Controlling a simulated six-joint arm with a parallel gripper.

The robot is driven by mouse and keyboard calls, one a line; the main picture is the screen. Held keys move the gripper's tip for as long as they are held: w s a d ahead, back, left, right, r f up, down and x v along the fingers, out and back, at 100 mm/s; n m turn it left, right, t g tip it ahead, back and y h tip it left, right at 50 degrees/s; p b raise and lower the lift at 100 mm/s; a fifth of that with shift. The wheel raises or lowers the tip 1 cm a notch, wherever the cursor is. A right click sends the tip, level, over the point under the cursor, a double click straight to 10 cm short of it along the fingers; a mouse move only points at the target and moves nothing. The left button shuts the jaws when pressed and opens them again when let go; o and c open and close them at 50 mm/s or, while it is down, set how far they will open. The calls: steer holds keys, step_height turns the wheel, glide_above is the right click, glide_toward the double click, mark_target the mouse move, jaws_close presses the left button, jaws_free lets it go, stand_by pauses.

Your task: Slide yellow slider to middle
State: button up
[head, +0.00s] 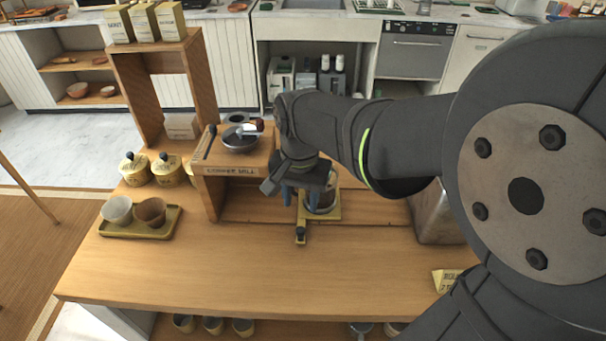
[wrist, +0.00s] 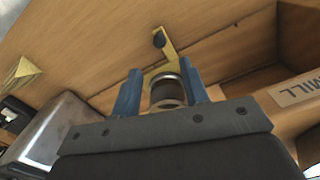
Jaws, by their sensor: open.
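The yellow slider (head: 301,227) is a yellow carriage with a black knob (head: 300,232) on its front arm, low in front of the mill's wooden stand. It also shows in the wrist view (wrist: 170,48), knob at the top. A glass jar with dark contents (head: 322,202) stands on the slider; its round rim shows in the wrist view (wrist: 166,93). My gripper (head: 308,200) is open above the slider, its blue fingers (wrist: 160,72) on either side of the jar in the wrist view. Whether they touch it, I cannot tell. My gripper partly hides the jar and carriage.
The coffee mill stand (head: 232,171) is left of my gripper, with a dark bowl and crank on top. A metal container (head: 436,215) stands to the right. A tray with two cups (head: 160,232) and yellow canisters (head: 166,172) are left.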

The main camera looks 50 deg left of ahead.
step_height(320, 180, up, 6)
steer(key=r, duration=0.1)
glide_above(301, 229)
steer(key=shift+f, duration=0.25)
stand_by(0.3)
step_height(301, 229, down, 18)
steer(key=shift+r, duration=0.25)
stand_by(0.4)
stand_by(1.3)
